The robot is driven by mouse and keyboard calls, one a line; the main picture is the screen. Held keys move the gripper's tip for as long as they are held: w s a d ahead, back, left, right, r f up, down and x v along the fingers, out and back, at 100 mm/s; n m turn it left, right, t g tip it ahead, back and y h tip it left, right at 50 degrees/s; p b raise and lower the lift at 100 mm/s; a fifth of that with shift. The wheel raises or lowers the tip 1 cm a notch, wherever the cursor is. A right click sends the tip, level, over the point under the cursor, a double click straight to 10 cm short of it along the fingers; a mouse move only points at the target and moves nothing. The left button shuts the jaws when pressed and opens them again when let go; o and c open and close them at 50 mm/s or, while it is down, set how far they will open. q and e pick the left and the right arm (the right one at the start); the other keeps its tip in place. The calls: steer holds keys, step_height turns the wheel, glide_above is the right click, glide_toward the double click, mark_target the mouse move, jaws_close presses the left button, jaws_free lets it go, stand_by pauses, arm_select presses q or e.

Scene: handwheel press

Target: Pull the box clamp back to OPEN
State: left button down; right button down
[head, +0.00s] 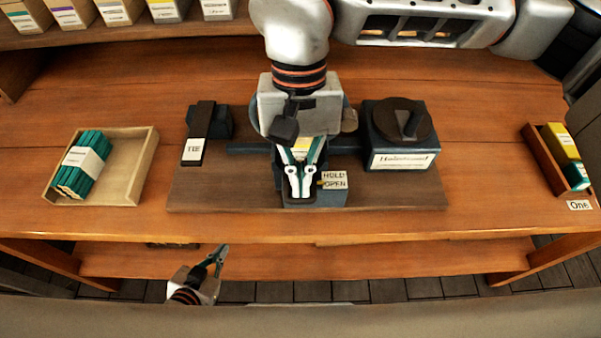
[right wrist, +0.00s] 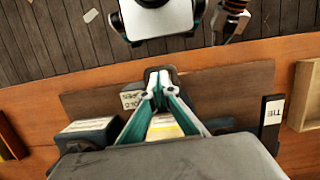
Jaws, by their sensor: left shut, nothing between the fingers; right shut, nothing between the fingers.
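The box clamp (head: 322,199) is a dark block at the front middle of the press board, with a sign (head: 334,180) reading HOLD OPEN beside it. My right gripper (head: 300,194) is shut over the clamp's dark front part, which also shows just past the fingertips in the right wrist view (right wrist: 160,73). I cannot tell whether the fingertips touch it. A yellow and white item (right wrist: 163,127) shows behind the fingers; my arm hides most of the press. My left gripper (head: 221,254) is shut and empty, in front of the table edge.
The board (head: 400,194) carries a block with a round dark top (head: 403,122) at right and a TIE-labelled dark piece (head: 196,140) at left. A wooden tray (head: 138,180) with a green bundle stands left. A small bin (head: 540,160) stands far right.

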steer(key=v, duration=1.2)
stand_by(0.4)
